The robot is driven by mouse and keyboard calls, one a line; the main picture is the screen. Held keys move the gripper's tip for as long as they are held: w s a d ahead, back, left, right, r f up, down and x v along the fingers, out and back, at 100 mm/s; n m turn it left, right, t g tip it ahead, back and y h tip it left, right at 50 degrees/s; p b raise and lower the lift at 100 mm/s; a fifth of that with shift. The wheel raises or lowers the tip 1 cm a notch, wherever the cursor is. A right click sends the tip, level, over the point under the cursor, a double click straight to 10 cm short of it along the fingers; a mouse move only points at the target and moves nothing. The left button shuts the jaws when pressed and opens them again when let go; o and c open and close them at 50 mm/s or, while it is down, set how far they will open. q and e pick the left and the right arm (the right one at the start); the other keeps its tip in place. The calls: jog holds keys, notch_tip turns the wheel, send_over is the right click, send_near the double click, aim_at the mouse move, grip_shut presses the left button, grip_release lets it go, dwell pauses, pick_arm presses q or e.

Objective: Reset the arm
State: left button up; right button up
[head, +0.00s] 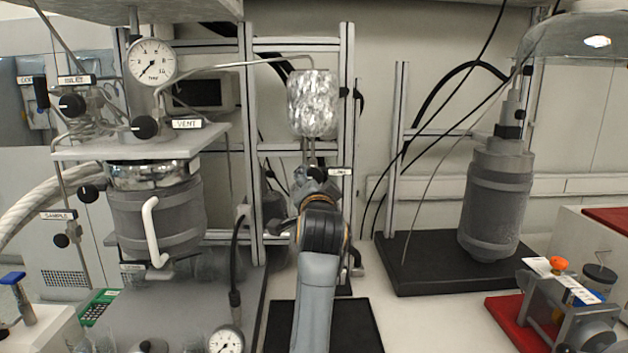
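One of my arms rises from the bottom centre in the head view, leaning slightly to the right, so it appears to be my left. Its dark wrist joint is in front of the metal frame. My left gripper (315,178) is at the far end, small and mostly hidden behind the wrist. It is just below the foil-wrapped cylinder (313,105), near a dark valve knob and a white label (341,172). I cannot tell whether it touches the knob or whether its fingers are open. My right gripper is not in view.
A reactor (157,215) with a gauge (151,60), knobs and thin pipes stands left. A red-based device (515,325) is at lower right. Some white bench top is clear between the bases.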

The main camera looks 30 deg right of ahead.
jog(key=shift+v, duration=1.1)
